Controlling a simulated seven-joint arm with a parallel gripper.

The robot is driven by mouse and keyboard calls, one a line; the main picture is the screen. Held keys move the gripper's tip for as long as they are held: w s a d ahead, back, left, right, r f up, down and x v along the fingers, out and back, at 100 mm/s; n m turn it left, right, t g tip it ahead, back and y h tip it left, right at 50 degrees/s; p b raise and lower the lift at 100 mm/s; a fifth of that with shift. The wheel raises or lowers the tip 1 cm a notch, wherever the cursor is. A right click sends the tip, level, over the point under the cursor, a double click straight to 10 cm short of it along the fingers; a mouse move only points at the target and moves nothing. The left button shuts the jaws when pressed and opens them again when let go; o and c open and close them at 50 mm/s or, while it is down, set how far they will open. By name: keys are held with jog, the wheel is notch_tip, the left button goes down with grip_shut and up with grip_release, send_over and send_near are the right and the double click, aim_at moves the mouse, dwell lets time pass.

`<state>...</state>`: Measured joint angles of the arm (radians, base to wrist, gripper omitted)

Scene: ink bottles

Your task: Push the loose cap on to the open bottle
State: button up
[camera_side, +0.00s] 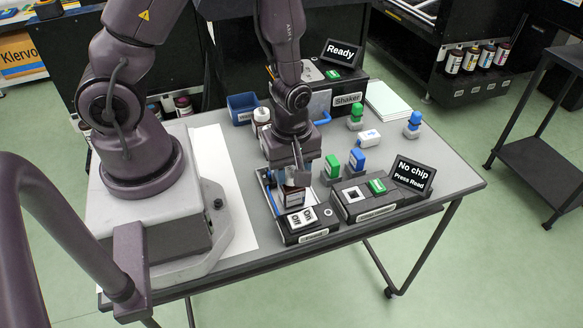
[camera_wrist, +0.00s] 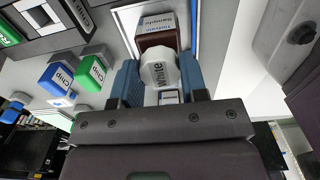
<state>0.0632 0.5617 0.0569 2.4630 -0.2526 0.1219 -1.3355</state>
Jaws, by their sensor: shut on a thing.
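In the wrist view, my gripper (camera_wrist: 160,78) has its two blue fingers on either side of a white faceted piece, the cap marked "White" (camera_wrist: 158,73), and is shut on it. Just beyond it is a dark brown block-shaped body with a printed label (camera_wrist: 157,33); I cannot tell whether the cap touches it. In the side view, my gripper (camera_side: 298,176) points down over the tray, right above a dark brown labelled bottle (camera_side: 293,196). The fingers and arm hide its top and the cap there. Another bottle with a white top (camera_side: 261,117) stands behind my arm.
A blue bin (camera_side: 242,106) and a shaker (camera_side: 340,90) stand behind.

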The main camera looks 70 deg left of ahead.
jog(key=o, duration=1.4)
jog(key=shift+o, duration=0.2)
jog(key=shift+r, duration=3.5)
grip_shut()
jog(key=shift+f, duration=0.3)
